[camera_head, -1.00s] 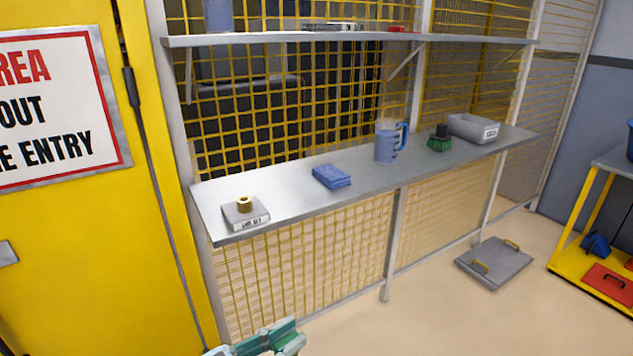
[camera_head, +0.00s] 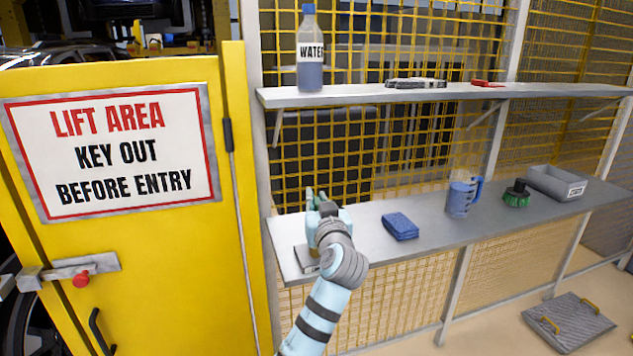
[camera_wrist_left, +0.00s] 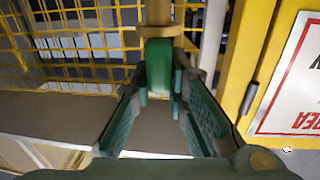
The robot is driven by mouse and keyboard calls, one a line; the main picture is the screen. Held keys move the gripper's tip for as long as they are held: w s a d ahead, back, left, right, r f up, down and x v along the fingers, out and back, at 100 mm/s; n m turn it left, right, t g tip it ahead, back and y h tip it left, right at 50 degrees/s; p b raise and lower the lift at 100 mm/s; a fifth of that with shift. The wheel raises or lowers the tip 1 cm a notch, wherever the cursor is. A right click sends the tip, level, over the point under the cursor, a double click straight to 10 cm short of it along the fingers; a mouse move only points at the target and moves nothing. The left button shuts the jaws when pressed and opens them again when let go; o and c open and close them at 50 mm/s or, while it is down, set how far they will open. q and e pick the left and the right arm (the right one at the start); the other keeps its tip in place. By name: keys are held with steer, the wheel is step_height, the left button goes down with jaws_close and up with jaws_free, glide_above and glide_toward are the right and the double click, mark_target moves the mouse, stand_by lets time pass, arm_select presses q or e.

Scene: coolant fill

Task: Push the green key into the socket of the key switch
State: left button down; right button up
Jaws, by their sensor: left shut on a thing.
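My left gripper (camera_head: 318,200) is above the left end of the grey shelf, its arm coming up from below. In the left wrist view its fingers (camera_wrist_left: 165,95) are shut on the green key (camera_wrist_left: 158,66). A brass collar and shaft (camera_wrist_left: 160,20) extend from the key's far end to the top edge. Whether any of this brass belongs to a socket cannot be told. A grey box (camera_head: 306,258) on the shelf is mostly hidden by my gripper and arm; its brass ring is out of sight. My right gripper is not in view.
On the grey shelf (camera_head: 430,235) stand a blue cloth (camera_head: 400,226), a blue jug (camera_head: 460,198), a green brush (camera_head: 516,196) and a grey bin (camera_head: 556,184). A yellow door (camera_head: 130,245) with a sign is on the left. Yellow mesh (camera_head: 360,180) stands behind the shelf.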

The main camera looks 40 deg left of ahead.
arm_select(q)
step_height(320, 180, up, 2)
steer(key=shift+r+n+g+y, duration=0.15)
steer(key=shift+n+g+y, duration=0.5)
steer(key=shift+g, duration=0.25)
steer(key=shift+s, duration=0.1)
steer(key=shift+s+d+p, duration=0.1)
steer(key=shift+s+p, duration=0.05)
steer(key=shift+p, duration=0.25)
step_height(320, 180, down, 6)
steer(key=b, duration=0.5)
steer(key=shift+r, duration=0.1)
steer(key=shift+b, duration=0.35)
steer(key=shift+f+b, duration=1.55)
steer(key=shift+f, duration=0.25)
